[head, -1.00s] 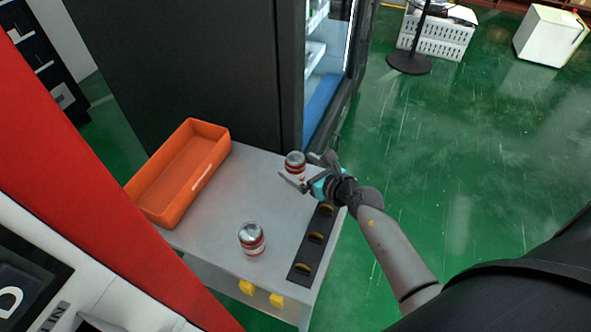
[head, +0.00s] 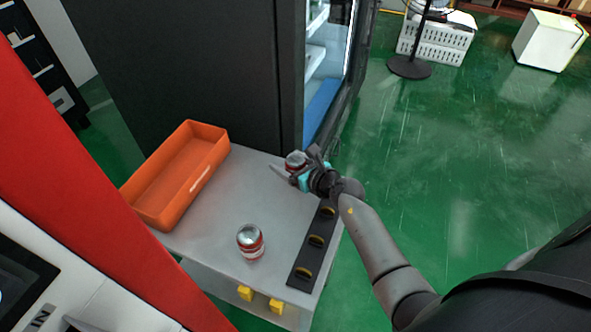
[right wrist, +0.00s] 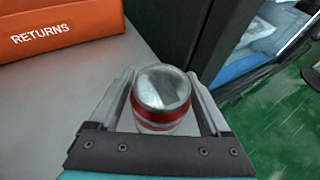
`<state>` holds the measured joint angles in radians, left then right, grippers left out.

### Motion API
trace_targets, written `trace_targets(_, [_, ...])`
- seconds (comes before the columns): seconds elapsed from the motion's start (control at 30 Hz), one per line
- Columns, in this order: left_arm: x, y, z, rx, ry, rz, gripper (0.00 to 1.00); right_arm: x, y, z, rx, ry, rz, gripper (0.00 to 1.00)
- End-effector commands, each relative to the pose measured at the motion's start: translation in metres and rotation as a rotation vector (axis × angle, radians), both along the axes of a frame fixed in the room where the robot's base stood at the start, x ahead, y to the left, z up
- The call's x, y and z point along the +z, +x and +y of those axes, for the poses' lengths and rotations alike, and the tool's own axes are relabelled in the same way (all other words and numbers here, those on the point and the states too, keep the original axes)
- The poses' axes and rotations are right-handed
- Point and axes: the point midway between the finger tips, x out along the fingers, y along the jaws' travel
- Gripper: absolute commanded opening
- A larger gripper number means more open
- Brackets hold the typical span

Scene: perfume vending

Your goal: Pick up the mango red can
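A red and silver can (head: 294,158) stands upright near the far right corner of the grey table. My right gripper (head: 296,163) is open around it, with a finger on each side. In the right wrist view, the can (right wrist: 161,98) stands between the two fingers (right wrist: 160,104), with a small gap visible on each side. A second red, white and silver can (head: 250,240) stands upright nearer the table's front. No flavour name is readable on either can. My left gripper is not in view.
An orange bin (head: 180,175) marked RETURNS lies on the table's left side. A black strip with yellow pieces (head: 314,241) runs along the right edge. A dark cabinet (head: 200,70) stands behind the table. The table's middle is clear.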

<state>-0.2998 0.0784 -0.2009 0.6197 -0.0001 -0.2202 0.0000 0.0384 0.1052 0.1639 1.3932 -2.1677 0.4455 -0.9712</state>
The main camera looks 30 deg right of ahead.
Motion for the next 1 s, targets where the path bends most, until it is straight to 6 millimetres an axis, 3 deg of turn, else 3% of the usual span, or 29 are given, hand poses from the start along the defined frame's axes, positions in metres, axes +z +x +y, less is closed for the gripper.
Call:
trace_targets(0.07, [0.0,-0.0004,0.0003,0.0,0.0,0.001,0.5,0.0,-0.0002,-0.0001,0.0,0.0,0.0,0.71])
trace_targets(0.7, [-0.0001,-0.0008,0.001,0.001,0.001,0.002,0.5,-0.0002,-0.0003,-0.0004,0.0,0.0,0.0,0.0])
trace_targets(1.0, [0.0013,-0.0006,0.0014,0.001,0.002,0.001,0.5,0.0024,0.0001,-0.0005,-0.001,-0.001,-0.001,0.0])
